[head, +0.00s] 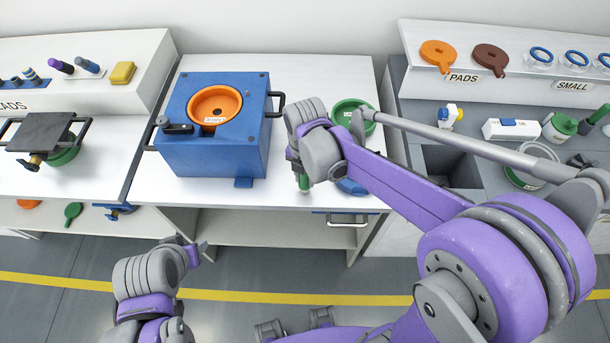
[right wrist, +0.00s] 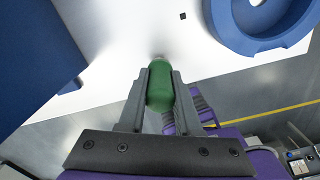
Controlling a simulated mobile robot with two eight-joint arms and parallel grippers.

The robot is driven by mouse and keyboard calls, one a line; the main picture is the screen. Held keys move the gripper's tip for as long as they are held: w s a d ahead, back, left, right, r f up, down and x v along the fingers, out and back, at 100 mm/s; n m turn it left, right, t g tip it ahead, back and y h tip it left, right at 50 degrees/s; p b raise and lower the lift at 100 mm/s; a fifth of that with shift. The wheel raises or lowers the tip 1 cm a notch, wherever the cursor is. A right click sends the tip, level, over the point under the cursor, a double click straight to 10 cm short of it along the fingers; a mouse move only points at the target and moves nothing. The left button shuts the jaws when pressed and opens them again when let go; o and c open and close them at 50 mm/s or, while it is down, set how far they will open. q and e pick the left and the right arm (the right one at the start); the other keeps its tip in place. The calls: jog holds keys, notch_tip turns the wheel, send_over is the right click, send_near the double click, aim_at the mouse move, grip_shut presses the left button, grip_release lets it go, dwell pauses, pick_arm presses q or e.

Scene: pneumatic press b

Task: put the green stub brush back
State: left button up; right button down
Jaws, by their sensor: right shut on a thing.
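My right gripper (right wrist: 159,85) is shut on the green stub brush (right wrist: 160,90), whose rounded green body sits between the two fingers in the right wrist view. In the head view a small green end of the brush (head: 304,185) shows below the right wrist, over the front part of the middle table. The rest of the brush is hidden by the fingers and arm. My left gripper (head: 198,250) is low in front of the table, away from everything; its jaws are too unclear to read.
A blue press (head: 215,150) with an orange bowl (head: 215,104) stands left of the right gripper. A green bowl (head: 342,108) and a blue dish (head: 352,187) lie close by. The right counter has a dark square opening (head: 450,165), a white box (head: 511,130) and green bottles (head: 560,126).

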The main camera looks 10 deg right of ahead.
jog(key=shift+f+b, duration=0.4)
jog(key=shift+f, duration=0.2)
jog(key=c, duration=0.6)
grip_release()
jog(key=shift+r, duration=0.15)
notch_tip(320, 180, up, 10)
jog(key=shift+w+a+r+p, duration=0.1)
jog(key=shift+r+p, duration=0.15)
jog(key=shift+p, duration=0.35)
jog(key=shift+r, duration=0.25)
jog(key=shift+r+m, duration=0.1)
jog(key=shift+m, duration=0.3)
jog(key=s+d+f+m+t, duration=0.2)
jog(key=s+m, duration=0.4)
jog(key=m, duration=0.7)
jog(key=s+d+f+m+t, duration=0.3)
jog(key=s+m, duration=0.4)
jog(key=m, duration=0.7)
jog(key=shift+d+f+m+t, duration=0.3)
jog(key=shift+d+f, duration=0.35)
jog(key=shift+d, duration=0.35)
